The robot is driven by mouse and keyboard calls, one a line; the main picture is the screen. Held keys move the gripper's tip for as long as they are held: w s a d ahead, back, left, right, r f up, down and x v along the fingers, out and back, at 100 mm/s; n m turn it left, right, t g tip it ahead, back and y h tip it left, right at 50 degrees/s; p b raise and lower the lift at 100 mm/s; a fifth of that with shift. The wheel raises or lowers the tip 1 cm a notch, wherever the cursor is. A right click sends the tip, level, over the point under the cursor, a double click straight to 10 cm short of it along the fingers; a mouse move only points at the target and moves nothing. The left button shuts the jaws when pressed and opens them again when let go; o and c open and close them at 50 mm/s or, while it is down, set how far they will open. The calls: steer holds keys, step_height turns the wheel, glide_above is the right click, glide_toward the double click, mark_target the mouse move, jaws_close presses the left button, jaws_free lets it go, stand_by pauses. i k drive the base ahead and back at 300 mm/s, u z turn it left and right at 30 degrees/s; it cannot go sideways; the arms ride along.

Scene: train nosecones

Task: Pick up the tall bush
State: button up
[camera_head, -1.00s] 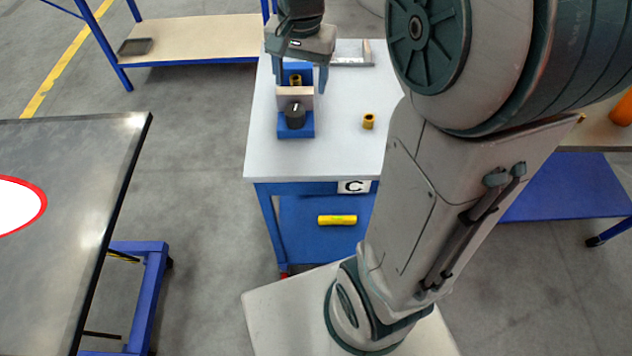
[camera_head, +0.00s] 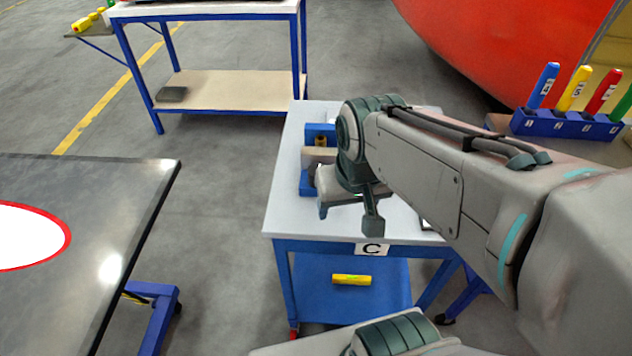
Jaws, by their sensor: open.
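Table C (camera_head: 284,215) has a white top. My gripper (camera_head: 347,213) is open above its front part, fingers pointing down. A brass-yellow bush (camera_head: 320,140) stands at the blue fixture (camera_head: 309,187), behind its pale block. The second bush, seen earlier standing on the tabletop right of the fixture, is now hidden behind my gripper and arm. I cannot tell which bush is the tall one, nor whether anything is between the fingers. The fixture's dark round part is mostly hidden.
A yellow cylinder (camera_head: 352,280) lies on the table's lower blue shelf. A dark-topped table (camera_head: 120,215) stands at left, and a blue-framed bench (camera_head: 215,93) behind. A blue rack (camera_head: 566,125) with several coloured handles is at right. Grey floor is free between the tables.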

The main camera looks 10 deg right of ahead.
mark_target(320, 140)
steer(key=z, duration=0.05)
steer(key=k, duration=0.6)
steer(key=u, duration=1.3)
steer(key=i, duration=0.6)
steer(key=z, duration=1)
steer(key=i, duration=0.45)
steer(key=z, duration=0.45)
